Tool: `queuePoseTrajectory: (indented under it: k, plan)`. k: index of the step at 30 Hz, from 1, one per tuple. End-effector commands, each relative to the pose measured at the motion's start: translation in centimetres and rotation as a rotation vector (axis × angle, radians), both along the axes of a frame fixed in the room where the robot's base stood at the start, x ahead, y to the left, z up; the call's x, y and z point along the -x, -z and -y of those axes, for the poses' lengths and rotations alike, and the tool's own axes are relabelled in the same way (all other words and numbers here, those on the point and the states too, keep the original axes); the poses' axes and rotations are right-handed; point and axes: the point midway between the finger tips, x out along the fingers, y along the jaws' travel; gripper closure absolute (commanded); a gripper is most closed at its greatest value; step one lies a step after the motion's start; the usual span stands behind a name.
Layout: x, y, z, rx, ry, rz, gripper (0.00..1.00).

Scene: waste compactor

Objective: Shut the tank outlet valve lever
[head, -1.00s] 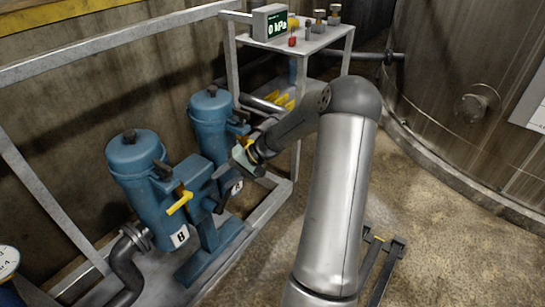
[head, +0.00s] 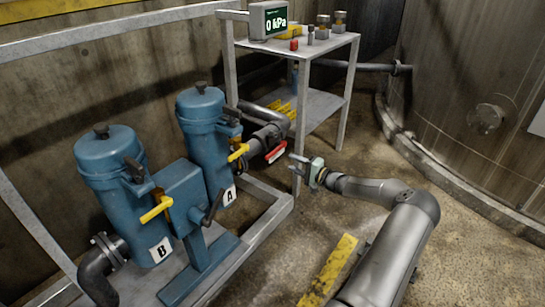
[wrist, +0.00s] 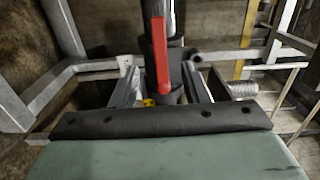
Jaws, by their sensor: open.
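The valve lever is a red handle (head: 275,153) on a dark valve on the grey pipe, right of the blue canister marked A. In the wrist view the red lever (wrist: 161,58) stands upright in the picture, in front of the dark valve body. My gripper (head: 292,168) is open, with its fingers pointing left toward the lever. In the head view it is a short gap to the right of the lever. In the wrist view the lever lies between the lines of the two fingers. I see no contact.
Two blue canisters, A (head: 207,150) and B (head: 115,190), carry yellow levers (head: 157,210) on the left. A metal rack (head: 300,45) with a 0 kPa display (head: 269,20) stands behind the lever. Its front leg (head: 297,183) is close to my gripper. The large tank (head: 465,90) is at right.

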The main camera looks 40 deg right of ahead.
Motion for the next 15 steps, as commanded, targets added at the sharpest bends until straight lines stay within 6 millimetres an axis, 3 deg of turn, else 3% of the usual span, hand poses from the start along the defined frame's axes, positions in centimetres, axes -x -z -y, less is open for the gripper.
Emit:
queuePoseTrajectory:
  k: [9, 15]
  plan:
    - [-6.7, 0.3, -2.0, 0.002, -0.002, 0.001, 0.58]
    - [-9.5, 0.2, -2.7, 0.002, 0.0, 0.0, 0.58]
